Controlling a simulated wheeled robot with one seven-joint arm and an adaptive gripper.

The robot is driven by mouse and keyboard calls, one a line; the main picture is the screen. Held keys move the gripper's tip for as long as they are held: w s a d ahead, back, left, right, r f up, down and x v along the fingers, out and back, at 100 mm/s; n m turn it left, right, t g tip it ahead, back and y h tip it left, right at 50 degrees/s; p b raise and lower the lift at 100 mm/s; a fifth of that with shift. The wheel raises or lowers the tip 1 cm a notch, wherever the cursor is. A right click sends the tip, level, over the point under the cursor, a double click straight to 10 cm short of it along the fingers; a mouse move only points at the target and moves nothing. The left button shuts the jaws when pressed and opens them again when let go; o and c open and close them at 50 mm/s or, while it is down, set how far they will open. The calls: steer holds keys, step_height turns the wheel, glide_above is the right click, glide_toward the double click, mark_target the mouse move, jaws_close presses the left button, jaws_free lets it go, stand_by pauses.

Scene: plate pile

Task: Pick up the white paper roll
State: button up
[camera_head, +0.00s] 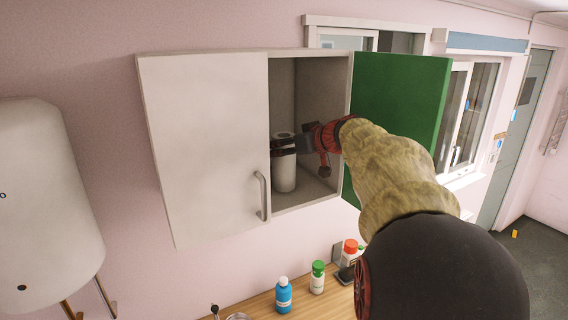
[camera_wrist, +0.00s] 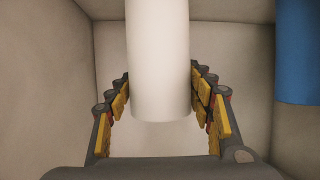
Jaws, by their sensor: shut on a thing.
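The white paper roll (camera_head: 284,172) stands upright inside the open right half of the wall cabinet (camera_head: 205,150). My gripper (camera_head: 284,146) reaches in from the right and is shut around the upper part of the roll. In the wrist view the roll (camera_wrist: 160,60) fills the middle, between the yellow-padded fingers of my gripper (camera_wrist: 160,98). Its lower end shows in that view. In the head view the roll's base is close to the cabinet floor; I cannot tell whether it touches.
The green door (camera_head: 400,95) is swung open to the right, behind my arm. A blue object (camera_wrist: 297,50) shows at the right in the wrist view. Below, the wooden counter (camera_head: 262,302) holds a blue bottle (camera_head: 283,297) and a green-capped bottle (camera_head: 317,280).

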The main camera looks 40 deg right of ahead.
steer(key=c, duration=1)
steer(key=shift+r, duration=0.1)
